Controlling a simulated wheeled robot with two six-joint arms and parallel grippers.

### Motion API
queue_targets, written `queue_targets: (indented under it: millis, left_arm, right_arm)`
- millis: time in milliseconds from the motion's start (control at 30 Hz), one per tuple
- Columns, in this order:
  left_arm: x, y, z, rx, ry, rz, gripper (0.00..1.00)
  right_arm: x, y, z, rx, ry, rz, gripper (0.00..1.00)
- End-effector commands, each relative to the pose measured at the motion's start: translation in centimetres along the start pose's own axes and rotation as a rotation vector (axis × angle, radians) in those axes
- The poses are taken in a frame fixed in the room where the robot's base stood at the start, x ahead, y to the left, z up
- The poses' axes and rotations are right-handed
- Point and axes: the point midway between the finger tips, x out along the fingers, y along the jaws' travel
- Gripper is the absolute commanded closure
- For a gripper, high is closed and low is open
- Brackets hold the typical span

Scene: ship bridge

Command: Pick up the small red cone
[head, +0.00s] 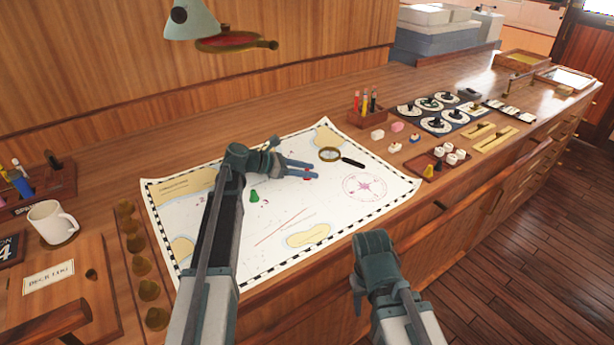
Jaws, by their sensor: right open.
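My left gripper (312,171) reaches over the chart (215,240), its two fingers pointing right and spread apart with a gap between them. A small red piece, seemingly the red cone (307,179), shows at the lower finger near its tip. Most of it is hidden by the finger, and I cannot tell whether they touch. A green cone (254,196) stands on the chart to the left of the gripper. My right gripper (357,299) is low in front of the counter's front edge, away from the chart, open; its fingers are only partly visible.
A magnifying glass (330,155) lies on the chart just right of my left gripper. A yellow cone (428,171) stands beyond the chart's right edge. A pen holder (367,109), dials and small blocks are at the back right. A white mug (52,222) is at the left.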

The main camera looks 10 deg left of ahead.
Motion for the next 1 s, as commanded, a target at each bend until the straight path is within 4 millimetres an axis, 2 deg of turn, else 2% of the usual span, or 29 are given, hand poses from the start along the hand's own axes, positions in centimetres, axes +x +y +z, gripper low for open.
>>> queue_targets:
  millis: [33,233,700,867,1000]
  left_arm:
    - [0.0,0.0,0.0,0.000,0.000,0.000,0.65]
    - [0.0,0.0,0.0,0.000,0.000,0.000,1.00]
    - [-0.1,0.0,0.2,0.000,0.000,0.000,1.00]
    - [-0.5,0.0,1.2,0.000,0.000,0.000,1.00]
    - [-1.1,0.0,2.7,0.000,0.000,0.000,1.00]
  right_arm:
    - [0.0,0.0,0.0,0.000,0.000,0.000,0.50]
    - [0.0,0.0,0.0,0.000,0.000,0.000,0.50]
    - [-0.2,0.0,0.0,0.000,0.000,0.000,0.50]
    - [-1.3,0.1,0.1,0.000,0.000,0.000,0.50]
    - [-2.9,0.3,0.2,0.000,0.000,0.000,0.50]
